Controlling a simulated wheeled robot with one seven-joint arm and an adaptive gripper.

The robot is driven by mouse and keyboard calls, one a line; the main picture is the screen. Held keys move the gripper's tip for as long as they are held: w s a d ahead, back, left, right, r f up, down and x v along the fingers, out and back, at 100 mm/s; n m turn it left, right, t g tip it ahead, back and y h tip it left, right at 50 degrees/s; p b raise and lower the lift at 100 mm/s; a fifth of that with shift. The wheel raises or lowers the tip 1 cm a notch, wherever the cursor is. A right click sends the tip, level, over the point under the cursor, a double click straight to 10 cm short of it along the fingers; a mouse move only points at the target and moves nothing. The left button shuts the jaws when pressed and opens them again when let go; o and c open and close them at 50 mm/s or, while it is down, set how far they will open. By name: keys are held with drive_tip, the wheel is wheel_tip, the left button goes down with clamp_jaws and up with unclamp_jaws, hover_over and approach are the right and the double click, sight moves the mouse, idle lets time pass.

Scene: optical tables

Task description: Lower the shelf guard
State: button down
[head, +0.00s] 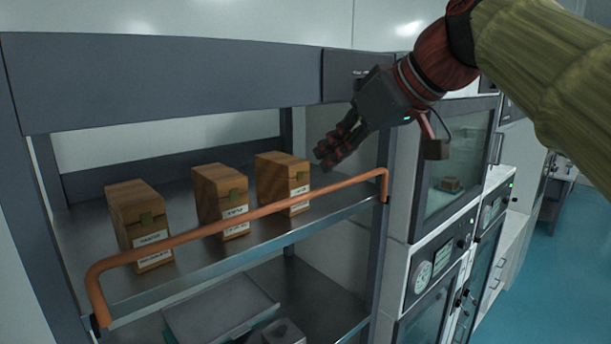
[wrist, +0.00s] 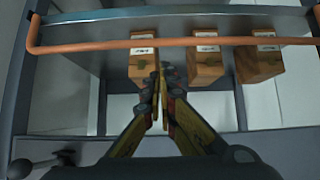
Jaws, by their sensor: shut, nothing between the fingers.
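The shelf guard is an orange rail (head: 240,224) with bent ends, running across the front of the metal shelf (head: 225,258). It stands raised in front of the wooden boxes, crossing their lower parts in the head view. In the wrist view the guard (wrist: 180,43) spans nearly the full width. My gripper (head: 326,163) is shut and empty, above the shelf near the guard's right end, beside the rightmost box. In the wrist view my gripper's fingertips (wrist: 162,72) overlap the edge of a box; I cannot tell whether they touch it.
Three labelled wooden boxes (head: 138,221), (head: 220,196), (head: 283,180) stand on the shelf. A grey beam (head: 170,80) runs above. Trays (head: 220,308) lie on the level below. Cabinets with glass doors and gauges (head: 435,262) stand at the right. Blue floor (head: 560,270) is clear.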

drive_tip(key=p+x, duration=0.2)
drive_tip(key=x, duration=0.8)
drive_tip(key=shift+w, duration=0.1)
drive_tip(key=shift+w+f+b, duration=0.1)
drive_tip(key=shift+b, duration=0.3)
drive_tip(key=shift+d+f+b, duration=0.1)
drive_tip(key=shift+b, duration=0.2)
